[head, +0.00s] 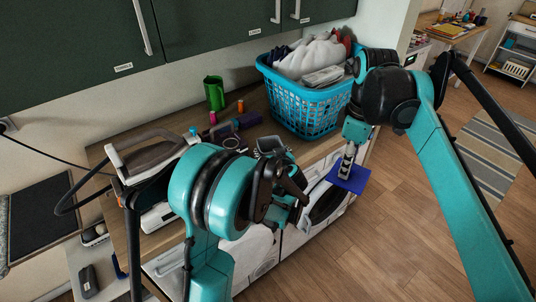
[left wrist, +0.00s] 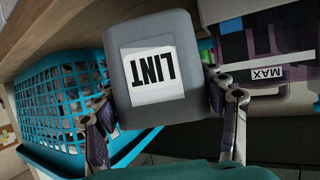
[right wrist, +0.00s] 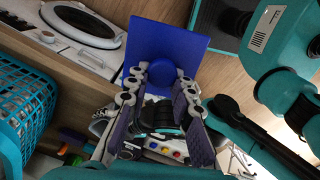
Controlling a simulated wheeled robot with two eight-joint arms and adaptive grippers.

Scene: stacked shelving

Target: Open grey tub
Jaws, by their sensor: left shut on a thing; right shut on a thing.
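The grey tub (left wrist: 200,60) has a white "LINT" label and sits between the fingers of my left gripper (left wrist: 160,87), which is shut on it. In the head view the tub (head: 271,146) is above the counter's front edge, partly hidden by my left arm; its top looks open and dark inside. My right gripper (right wrist: 162,82) is shut on the round knob of a flat, square blue lid (right wrist: 175,42). In the head view the lid (head: 348,179) is to the right of the tub and apart from it, in front of the counter.
A blue laundry basket (head: 305,103) with clothes stands on the counter behind the lid. An iron (head: 150,155) is at the left. A green mug (head: 214,93) and several spools stand at the back. A washing machine (head: 325,203) is below the counter. Floor at right is free.

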